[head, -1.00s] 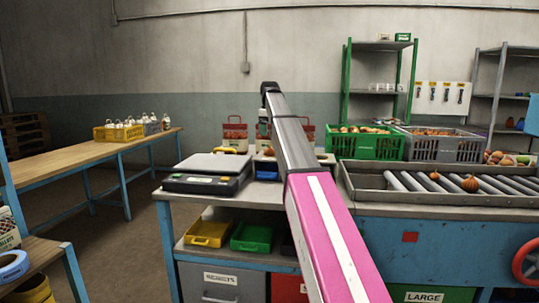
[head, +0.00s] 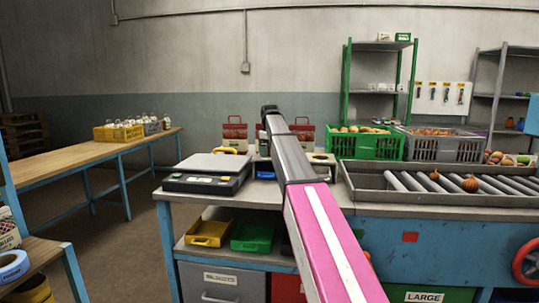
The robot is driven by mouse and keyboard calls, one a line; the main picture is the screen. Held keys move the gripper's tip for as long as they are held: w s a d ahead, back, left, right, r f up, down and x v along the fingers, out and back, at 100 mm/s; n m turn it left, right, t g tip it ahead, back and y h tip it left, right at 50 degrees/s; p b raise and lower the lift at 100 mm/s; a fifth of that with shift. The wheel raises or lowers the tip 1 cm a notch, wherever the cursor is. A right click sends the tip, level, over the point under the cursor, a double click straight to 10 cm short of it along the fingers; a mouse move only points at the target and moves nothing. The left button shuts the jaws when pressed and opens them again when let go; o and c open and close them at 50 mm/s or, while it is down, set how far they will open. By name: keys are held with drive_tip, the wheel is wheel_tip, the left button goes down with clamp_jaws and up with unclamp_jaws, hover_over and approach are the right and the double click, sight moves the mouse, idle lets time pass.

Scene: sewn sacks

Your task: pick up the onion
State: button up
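Two small round orange-brown onions lie on the grey roller conveyor at the right in the head view. One onion (head: 434,175) is nearer the left end of the rollers. The other onion (head: 471,184) is a little to its right and looks slightly larger. My arm reaches up through the middle of the view, left of the conveyor, well apart from both onions. My gripper does not show; it is hidden beyond the dark far end of the arm or out of view.
The roller conveyor (head: 365,195) has raised side rails. A green crate (head: 365,147) and a grey crate (head: 446,150) of produce stand behind it. A scale (head: 208,172) sits on the bench to the left. Red-topped carriers (head: 235,132) stand behind my arm.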

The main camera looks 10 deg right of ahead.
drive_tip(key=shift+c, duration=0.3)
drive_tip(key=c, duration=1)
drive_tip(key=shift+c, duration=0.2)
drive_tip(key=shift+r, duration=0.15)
